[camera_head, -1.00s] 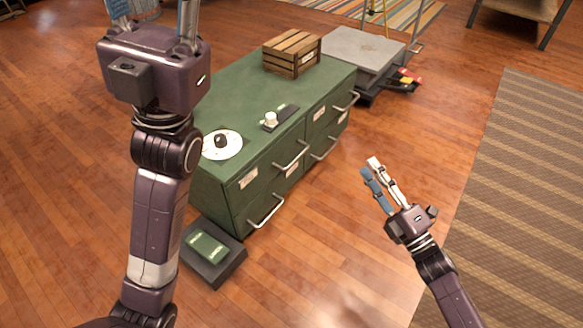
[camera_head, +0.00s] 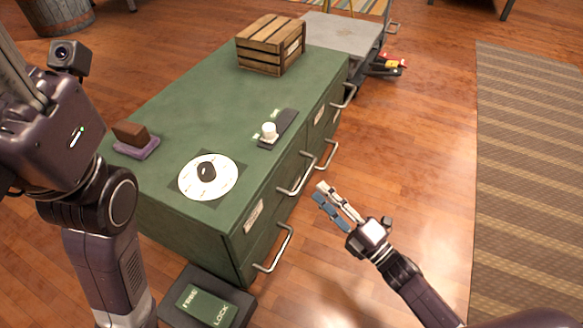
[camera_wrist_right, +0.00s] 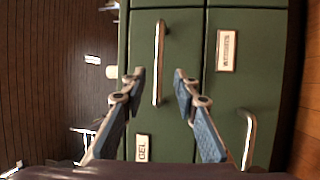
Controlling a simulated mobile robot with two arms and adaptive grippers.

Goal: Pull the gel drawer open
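The gel drawer is in the green cabinet (camera_head: 225,85) and looks shut. Its GEL label (camera_wrist_right: 142,148) and metal handle (camera_wrist_right: 159,62) show in the right wrist view. In the head view this handle (camera_head: 297,178) is the upper one at the near end. My right gripper (camera_head: 325,193) is open and empty, in front of the cabinet. In the right wrist view its fingertips (camera_wrist_right: 159,77) line up on either side of the handle, apparently not touching it. My left gripper is mostly cut off at the left edge of the head view; its opening cannot be seen.
Another handle (camera_head: 275,250) is on the lower near drawer. The cabinet top holds a wooden crate (camera_head: 262,48), a white dial (camera_head: 222,178), a knob (camera_head: 269,131) and a brown block (camera_head: 130,133). A green LOCK pedal (camera_head: 207,305) is on the floor.

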